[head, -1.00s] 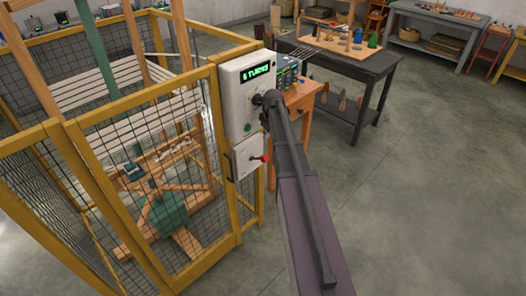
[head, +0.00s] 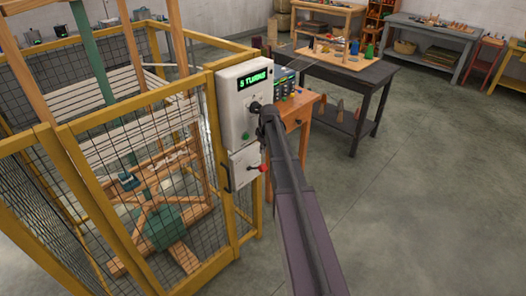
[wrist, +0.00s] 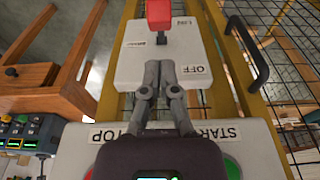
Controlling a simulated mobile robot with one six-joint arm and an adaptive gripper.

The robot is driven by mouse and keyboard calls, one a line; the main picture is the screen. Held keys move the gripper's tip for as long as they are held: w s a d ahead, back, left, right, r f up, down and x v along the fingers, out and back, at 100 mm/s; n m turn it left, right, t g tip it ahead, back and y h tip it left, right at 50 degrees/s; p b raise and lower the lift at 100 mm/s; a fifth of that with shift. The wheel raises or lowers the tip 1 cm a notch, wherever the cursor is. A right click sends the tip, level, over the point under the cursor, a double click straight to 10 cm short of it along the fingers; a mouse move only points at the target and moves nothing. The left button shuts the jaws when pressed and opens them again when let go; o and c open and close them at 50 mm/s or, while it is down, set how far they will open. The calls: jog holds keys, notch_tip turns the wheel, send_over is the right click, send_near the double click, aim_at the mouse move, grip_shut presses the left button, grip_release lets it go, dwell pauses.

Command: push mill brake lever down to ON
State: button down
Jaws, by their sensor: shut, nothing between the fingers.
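The brake box (wrist: 200,50) is a white box with a red-knobbed lever (wrist: 158,12). In the wrist view, its labels ON, BRAKE and OFF appear upside down, and the knob shows towards the ON side; its exact position is unclear. In the head view, the red knob (head: 263,168) sticks out from the lower box (head: 243,172), under the control box. My gripper (wrist: 167,63) is shut and empty, its fingertips in front of the brake box on the OFF side of the knob. They look apart from the knob.
The control box (head: 233,110) reads 5 TURNS and has START and STOP labels. Yellow-framed mesh cage (head: 170,95) encloses the mill on the left. A small wooden table (head: 303,112) stands close behind. Open floor (head: 425,200) lies to the right.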

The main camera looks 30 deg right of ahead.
aim_at(261, 165)
jog(key=shift+w+a+f+b, duration=0.1)
jog(key=shift+w+f+b, duration=0.1)
jog(key=shift+f+b, duration=0.85)
jog(key=shift+w+a+f+b, duration=0.1)
jog(key=shift+w+f+b, duration=0.05)
jog(key=shift+f+b, duration=0.85)
jog(key=shift+w+f+b, duration=0.2)
jog(key=shift+f+b, duration=0.7)
jog(key=shift+f, duration=0.25)
jog(key=shift+a, duration=0.25)
jog(key=shift+d, duration=0.25)
jog(key=shift+s+f, duration=0.1)
